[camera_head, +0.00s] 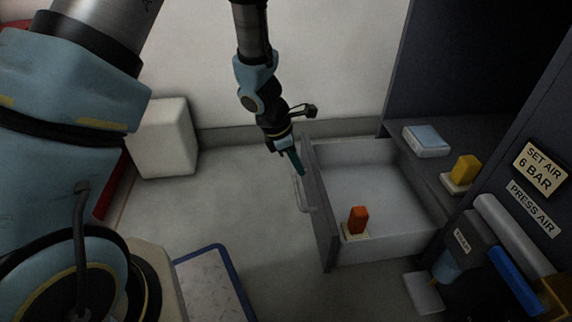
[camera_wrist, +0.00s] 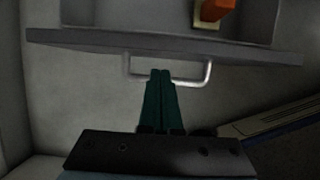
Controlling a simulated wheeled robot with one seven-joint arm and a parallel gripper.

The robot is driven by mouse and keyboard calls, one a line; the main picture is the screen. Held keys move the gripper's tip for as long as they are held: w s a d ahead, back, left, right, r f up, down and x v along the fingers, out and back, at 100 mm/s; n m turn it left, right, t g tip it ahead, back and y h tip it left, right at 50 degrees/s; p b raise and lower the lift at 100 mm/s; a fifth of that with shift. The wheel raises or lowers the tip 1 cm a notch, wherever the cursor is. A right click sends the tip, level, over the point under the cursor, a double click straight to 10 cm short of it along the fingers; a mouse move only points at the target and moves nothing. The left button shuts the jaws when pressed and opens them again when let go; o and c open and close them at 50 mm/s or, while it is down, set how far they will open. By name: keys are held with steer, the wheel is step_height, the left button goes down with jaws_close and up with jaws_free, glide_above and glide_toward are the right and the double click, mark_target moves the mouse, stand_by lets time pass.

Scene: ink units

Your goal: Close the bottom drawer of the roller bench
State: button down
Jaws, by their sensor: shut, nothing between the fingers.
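The bottom drawer (camera_head: 385,250) of the roller bench stands pulled out, with its grey front panel (camera_head: 322,215) facing left in the head view. In the wrist view the drawer front (camera_wrist: 225,47) crosses the upper part, with a metal bar handle (camera_wrist: 207,72) on it. My gripper (camera_head: 301,172) is shut and empty, with green fingers, just outside the drawer front near the handle (camera_head: 304,205). In the wrist view the shut fingertips (camera_wrist: 161,73) point at the front and overlap the handle's span. I cannot tell whether they touch.
An orange block on a pale base (camera_head: 357,220) is inside the drawer. A yellow block (camera_head: 466,169) and a pale blue box (camera_head: 426,140) sit on the bench at right. A white box (camera_head: 165,138) stands at left. A blue-edged mat (camera_head: 215,285) lies on the floor.

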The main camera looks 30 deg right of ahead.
steer(key=shift+s+d, duration=0.25)
steer(key=shift+d, duration=0.45)
steer(key=shift+d, duration=0.1)
